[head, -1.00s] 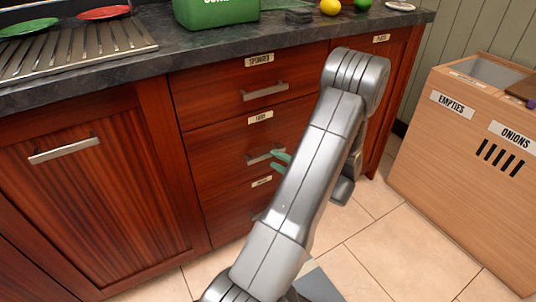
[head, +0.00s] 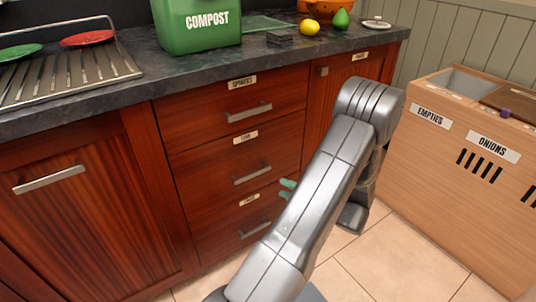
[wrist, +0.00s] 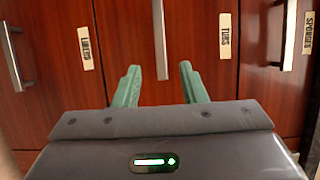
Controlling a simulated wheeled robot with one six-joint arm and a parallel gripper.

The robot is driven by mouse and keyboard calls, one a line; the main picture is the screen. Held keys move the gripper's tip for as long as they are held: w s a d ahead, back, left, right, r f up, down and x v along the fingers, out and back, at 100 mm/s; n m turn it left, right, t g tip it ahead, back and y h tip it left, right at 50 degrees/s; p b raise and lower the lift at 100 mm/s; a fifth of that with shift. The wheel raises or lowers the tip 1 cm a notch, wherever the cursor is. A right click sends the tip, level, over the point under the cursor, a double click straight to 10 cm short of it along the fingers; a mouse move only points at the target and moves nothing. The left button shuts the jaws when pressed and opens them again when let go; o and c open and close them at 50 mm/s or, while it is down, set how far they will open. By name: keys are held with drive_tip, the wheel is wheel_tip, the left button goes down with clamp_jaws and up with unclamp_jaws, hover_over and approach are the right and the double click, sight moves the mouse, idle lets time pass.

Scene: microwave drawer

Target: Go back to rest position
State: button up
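My gripper (head: 287,188) shows in the head view only as green fingertips at the left of my grey forearm, in front of the lower drawers. In the wrist view its two green fingers (wrist: 159,68) stand apart with nothing between them. They point at the dark red drawer fronts. The middle drawer handle (wrist: 160,40) appears beyond the fingers, with visible space around it. The top drawer (head: 240,115), the middle drawer (head: 230,155) and the bottom drawer (head: 235,215) look shut.
A countertop (head: 200,72) runs above the drawers, with a green compost bin (head: 198,25), a lemon (head: 309,27), a green fruit (head: 341,20) and a dish rack (head: 70,75). A wooden sorting bin (head: 440,185) stands at the right. Tiled floor (head: 385,255) is open between them.

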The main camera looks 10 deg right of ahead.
sight(253, 176)
drive_tip(key=b+x, duration=0.2)
drive_tip(key=x, duration=1.1)
drive_tip(key=shift+a+f+b, duration=0.1)
drive_tip(key=shift+a+b, duration=0.1)
drive_tip(key=shift+b, duration=0.2)
drive_tip(key=shift+s+d+p, duration=0.25)
drive_tip(key=shift+s+p, duration=0.05)
drive_tip(key=shift+s, duration=0.4)
